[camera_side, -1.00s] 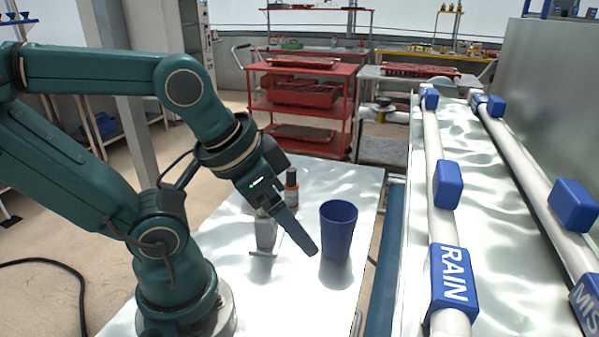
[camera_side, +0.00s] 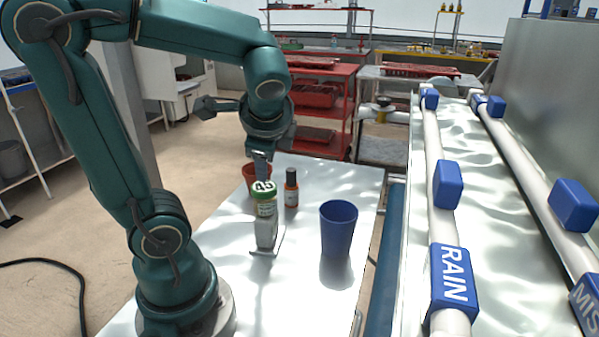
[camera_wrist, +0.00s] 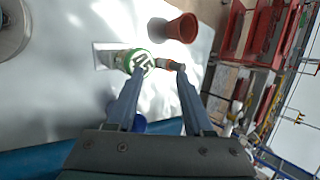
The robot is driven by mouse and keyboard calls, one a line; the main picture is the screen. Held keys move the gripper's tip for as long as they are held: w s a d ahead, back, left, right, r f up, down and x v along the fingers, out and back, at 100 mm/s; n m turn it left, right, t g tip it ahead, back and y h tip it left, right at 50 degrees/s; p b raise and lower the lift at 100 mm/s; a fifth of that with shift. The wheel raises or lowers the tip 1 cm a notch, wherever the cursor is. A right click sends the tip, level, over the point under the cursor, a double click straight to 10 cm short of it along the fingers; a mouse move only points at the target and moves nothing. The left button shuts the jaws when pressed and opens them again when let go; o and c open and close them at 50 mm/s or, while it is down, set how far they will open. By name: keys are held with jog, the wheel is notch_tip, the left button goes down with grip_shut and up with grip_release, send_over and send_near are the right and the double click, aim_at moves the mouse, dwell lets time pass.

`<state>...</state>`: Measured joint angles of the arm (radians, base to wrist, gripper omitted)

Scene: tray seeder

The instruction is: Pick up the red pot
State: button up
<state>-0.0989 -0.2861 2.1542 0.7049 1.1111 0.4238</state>
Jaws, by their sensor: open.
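The red pot (camera_side: 247,174) stands on the white table in the side view, partly hidden behind my gripper and a green-capped bottle. In the wrist view the red pot (camera_wrist: 178,28) shows fully, beyond my fingertips and apart from them. My gripper (camera_side: 263,170) points down near the pot in the side view. In the wrist view my gripper (camera_wrist: 160,72) has its two fingers apart, with nothing held between them.
The green-capped bottle (camera_side: 266,218) stands in front of the pot on a small grey base. A small orange bottle (camera_side: 291,192) with a dark cap is right of the pot. A blue pot (camera_side: 338,230) stands farther right. The table's front left is clear.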

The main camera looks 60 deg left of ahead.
jog(key=w+a+m+g+y, duration=0.3)
jog(key=a+m+g+y, duration=0.15)
jog(key=a, duration=0.85)
jog(key=m+g+y, duration=0.1)
send_near(244, 174)
jog(key=shift+s+a+f, duration=0.1)
jog(key=shift+a, duration=0.8)
jog(key=shift+s+a+f, duration=0.15)
jog(key=shift+a, duration=0.75)
jog(key=shift+s+a+f, duration=0.1)
jog(key=shift+a, duration=0.85)
notch_tip(244, 174, down, 2)
jog(key=shift+f+m, duration=0.15)
jog(key=shift+m, duration=0.1)
jog(key=shift+x, duration=1.45)
jog(key=shift+c, duration=0.4)
grip_shut()
